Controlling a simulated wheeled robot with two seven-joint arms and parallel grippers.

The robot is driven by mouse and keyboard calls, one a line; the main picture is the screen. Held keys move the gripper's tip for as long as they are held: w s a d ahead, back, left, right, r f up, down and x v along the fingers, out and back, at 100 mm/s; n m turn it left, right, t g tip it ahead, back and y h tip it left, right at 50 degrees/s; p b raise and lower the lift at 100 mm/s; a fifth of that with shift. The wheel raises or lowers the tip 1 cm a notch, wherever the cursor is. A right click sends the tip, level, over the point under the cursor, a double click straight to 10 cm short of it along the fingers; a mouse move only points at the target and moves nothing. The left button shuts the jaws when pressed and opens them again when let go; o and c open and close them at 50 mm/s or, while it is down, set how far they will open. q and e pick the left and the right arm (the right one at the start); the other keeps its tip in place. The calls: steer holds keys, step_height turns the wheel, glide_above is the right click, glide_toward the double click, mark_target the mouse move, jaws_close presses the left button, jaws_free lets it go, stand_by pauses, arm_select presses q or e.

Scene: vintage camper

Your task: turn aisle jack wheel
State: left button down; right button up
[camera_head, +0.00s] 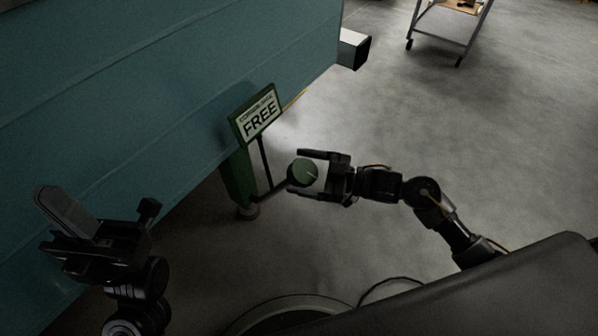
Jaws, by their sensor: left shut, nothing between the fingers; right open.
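The jack wheel (303,173) shows as a small dark green round piece at the end of a short arm from the green jack post (238,178). The post stands beside the teal camper wall, with its foot on the floor. My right gripper (301,173) is open, with one finger above and one below the wheel in the picture. The wheel lies between the fingertips; I cannot tell whether they touch it. My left gripper (100,222) is shut and empty at the lower left, well apart from the jack.
A green-framed sign (257,115) reading "FREE" stands on a thin dark post beside the jack. The teal camper wall (150,90) fills the left and a box-like bumper end (353,48) juts from it. A wheeled cart (447,28) stands far back. The grey floor between is clear.

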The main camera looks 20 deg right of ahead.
steer(key=shift+w+a, duration=0.25)
steer(key=shift+a, duration=0.2)
steer(key=c, duration=1)
steer(key=shift+o, duration=0.2)
steer(key=shift+r+m+t+p, duration=0.15)
steer(key=shift+m+t+p, duration=0.15)
steer(key=shift+p, duration=0.3)
